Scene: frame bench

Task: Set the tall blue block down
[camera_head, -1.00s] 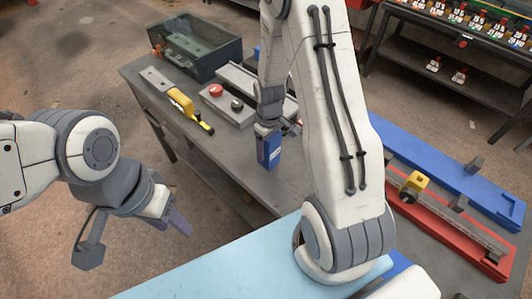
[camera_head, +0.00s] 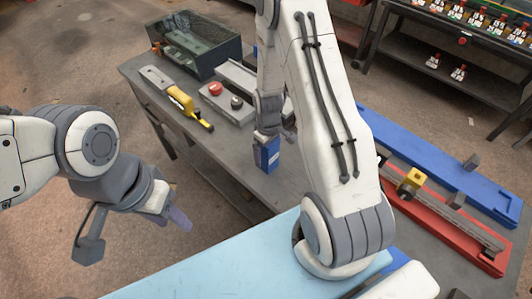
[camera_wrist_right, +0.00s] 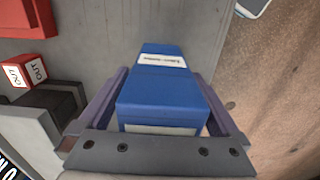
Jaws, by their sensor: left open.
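The tall blue block (camera_head: 266,154) is between the fingers of my right gripper (camera_head: 268,135), close to the front edge of the grey bench (camera_head: 225,150). In the right wrist view the blue block (camera_wrist_right: 160,90), with a white label on it, fills the space between the two fingers (camera_wrist_right: 163,110), which lie along its sides. I cannot tell whether its lower end touches the bench. My left gripper (camera_head: 135,230) is open and empty, off the bench over the floor at the left.
A red fixture (camera_head: 440,215) and blue rail (camera_head: 450,165) lie at right. Bare bench surrounds the block.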

